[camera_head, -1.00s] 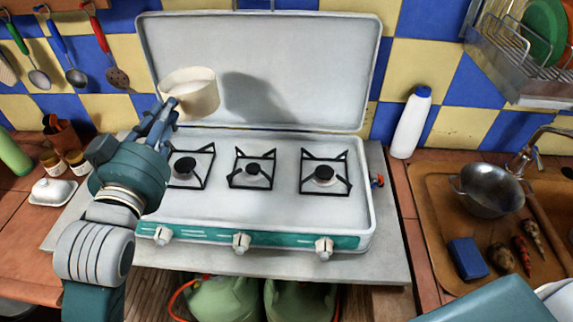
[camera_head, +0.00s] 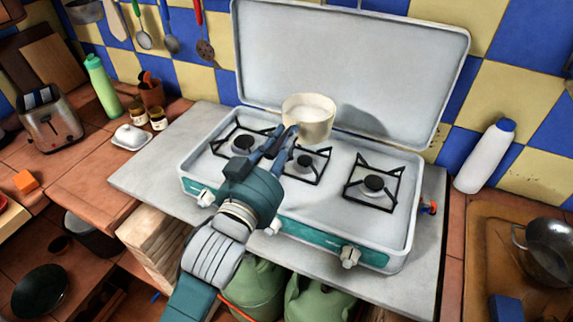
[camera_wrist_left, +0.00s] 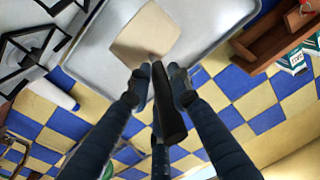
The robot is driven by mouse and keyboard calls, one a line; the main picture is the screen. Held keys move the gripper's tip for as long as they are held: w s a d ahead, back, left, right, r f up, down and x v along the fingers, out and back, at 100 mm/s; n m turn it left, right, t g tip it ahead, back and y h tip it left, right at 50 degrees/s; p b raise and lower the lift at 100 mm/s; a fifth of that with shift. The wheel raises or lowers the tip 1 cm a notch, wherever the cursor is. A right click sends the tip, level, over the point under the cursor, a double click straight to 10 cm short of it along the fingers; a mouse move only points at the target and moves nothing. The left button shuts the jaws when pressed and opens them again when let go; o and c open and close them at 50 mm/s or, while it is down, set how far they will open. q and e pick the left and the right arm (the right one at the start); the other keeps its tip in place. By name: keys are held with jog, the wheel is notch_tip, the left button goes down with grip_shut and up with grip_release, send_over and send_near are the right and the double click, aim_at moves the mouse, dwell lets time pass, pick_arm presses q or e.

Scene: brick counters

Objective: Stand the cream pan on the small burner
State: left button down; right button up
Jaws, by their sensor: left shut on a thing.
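The cream pan (camera_head: 308,122) is upright, in front of the open stove lid. In the picture it overlaps the rear of the middle burner (camera_head: 305,161), which looks the smallest; the exact gap below the pan is hard to tell. My left gripper (camera_head: 283,142) is shut on the pan's handle. In the left wrist view the pan (camera_wrist_left: 146,36) lies beyond the fingertips, its dark handle (camera_wrist_left: 166,108) between the fingers. The left burner (camera_head: 243,146) and right burner (camera_head: 374,184) are bare. My right gripper is out of view.
The white stove (camera_head: 345,220) has its lid (camera_head: 350,60) raised behind the burners. A white bottle (camera_head: 485,158) stands right of it. A butter dish (camera_head: 131,137), jars and a green bottle (camera_head: 103,86) stand left. A metal bowl (camera_head: 548,254) is at the right edge.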

pick_arm(q)
notch_tip(320, 180, down, 7)
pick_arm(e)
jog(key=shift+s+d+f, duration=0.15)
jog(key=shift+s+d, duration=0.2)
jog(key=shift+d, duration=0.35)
pick_arm(q)
jog(key=shift+f, duration=0.2)
jog(key=c, duration=1.6)
grip_release()
jog(key=shift+f, duration=0.15)
jog(key=shift+o, duration=0.2)
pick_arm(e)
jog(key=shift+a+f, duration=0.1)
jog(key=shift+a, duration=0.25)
